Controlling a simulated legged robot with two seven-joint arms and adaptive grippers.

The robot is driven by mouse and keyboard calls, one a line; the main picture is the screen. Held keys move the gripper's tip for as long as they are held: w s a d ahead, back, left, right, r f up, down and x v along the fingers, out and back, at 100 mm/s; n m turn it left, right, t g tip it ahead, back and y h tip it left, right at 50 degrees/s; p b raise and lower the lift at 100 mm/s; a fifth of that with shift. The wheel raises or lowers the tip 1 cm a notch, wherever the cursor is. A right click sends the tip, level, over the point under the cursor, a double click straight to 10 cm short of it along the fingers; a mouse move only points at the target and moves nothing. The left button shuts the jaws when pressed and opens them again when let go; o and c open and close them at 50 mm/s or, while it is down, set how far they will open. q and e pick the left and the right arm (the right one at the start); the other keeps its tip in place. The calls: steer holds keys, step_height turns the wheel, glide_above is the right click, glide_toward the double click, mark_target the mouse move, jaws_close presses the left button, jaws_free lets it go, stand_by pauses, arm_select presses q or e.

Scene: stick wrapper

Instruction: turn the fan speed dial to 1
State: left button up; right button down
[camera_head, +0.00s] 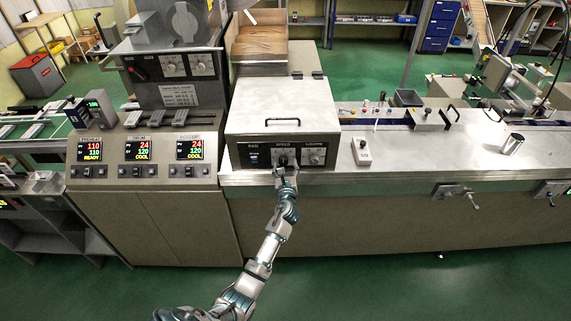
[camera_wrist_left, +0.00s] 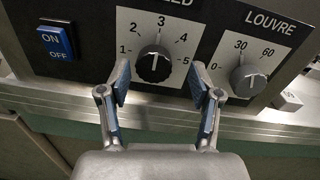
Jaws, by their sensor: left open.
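The fan speed dial (camera_wrist_left: 154,64) is a black knob with a ring of numbers from 1 to 5 on a dark panel. Its light pointer appears to point up, near the 3. In the head view the dial (camera_head: 283,159) sits on the front of the metal box, just beyond my left gripper (camera_head: 286,172). In the left wrist view my left gripper (camera_wrist_left: 160,80) is open, with one finger to each side of the dial. Neither finger appears to touch it. My right gripper is in neither view.
To the left is the blue ON/OFF switch (camera_wrist_left: 55,41). A small white box (camera_head: 361,151) stands on the counter right of the panel. Three temperature displays (camera_head: 138,150) are at the left.

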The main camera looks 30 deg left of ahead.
arm_select(q)
steer(key=shift+w+a+f, duration=0.15)
steer(key=shift+w+a, duration=0.5)
steer(key=shift+a, duration=0.2)
steer(key=shift+w+a, duration=0.1)
steer(key=shift+a, duration=0.2)
steer(key=shift+c, duration=0.7)
steer(key=shift+d, duration=0.3)
steer(key=c, duration=0.4)
steer(key=shift+d, duration=0.15)
steer(key=c, duration=0.6)
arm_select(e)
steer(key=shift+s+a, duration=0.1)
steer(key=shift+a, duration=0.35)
